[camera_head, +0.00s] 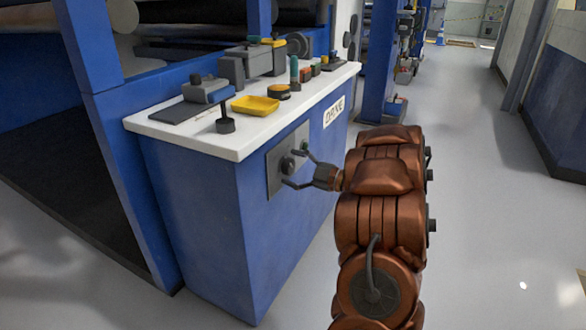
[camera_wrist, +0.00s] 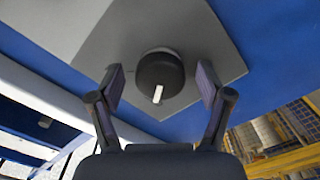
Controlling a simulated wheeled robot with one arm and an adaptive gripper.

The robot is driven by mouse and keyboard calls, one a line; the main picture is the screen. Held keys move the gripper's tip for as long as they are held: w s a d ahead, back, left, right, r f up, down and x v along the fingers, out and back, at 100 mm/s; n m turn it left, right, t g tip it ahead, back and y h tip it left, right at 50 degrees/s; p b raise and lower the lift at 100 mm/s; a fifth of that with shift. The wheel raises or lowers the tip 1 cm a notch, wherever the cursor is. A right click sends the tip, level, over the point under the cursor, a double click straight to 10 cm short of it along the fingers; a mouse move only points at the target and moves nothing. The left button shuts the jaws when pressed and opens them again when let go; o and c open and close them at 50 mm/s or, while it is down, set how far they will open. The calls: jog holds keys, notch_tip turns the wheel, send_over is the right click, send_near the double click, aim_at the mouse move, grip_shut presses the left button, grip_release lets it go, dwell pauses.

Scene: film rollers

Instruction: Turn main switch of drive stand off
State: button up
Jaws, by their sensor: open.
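The drive stand (camera_head: 205,205) is a blue cabinet with a white top and a "DRIVE" label (camera_head: 334,111) on its side. A grey plate (camera_head: 273,172) on that side carries a round dark knob, the main switch (camera_head: 288,165). In the wrist view the switch (camera_wrist: 160,74) is a black knob with a white pointer mark toward the lower edge of the picture. My gripper (camera_head: 294,165) is open in front of the plate. In the wrist view its two fingers (camera_wrist: 163,84) stand on either side of the knob, with visible gaps. I cannot tell how deep they reach around it.
On the white top (camera_head: 225,142) stand a yellow tray (camera_head: 255,105), a grey device (camera_head: 205,90), a green-topped post (camera_head: 294,70) and several small parts. A blue frame post (camera_head: 92,45) is at the left. Grey floor (camera_head: 480,200) is clear at the right.

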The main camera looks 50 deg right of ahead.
jog(key=v, duration=1.2)
dwell(0.6)
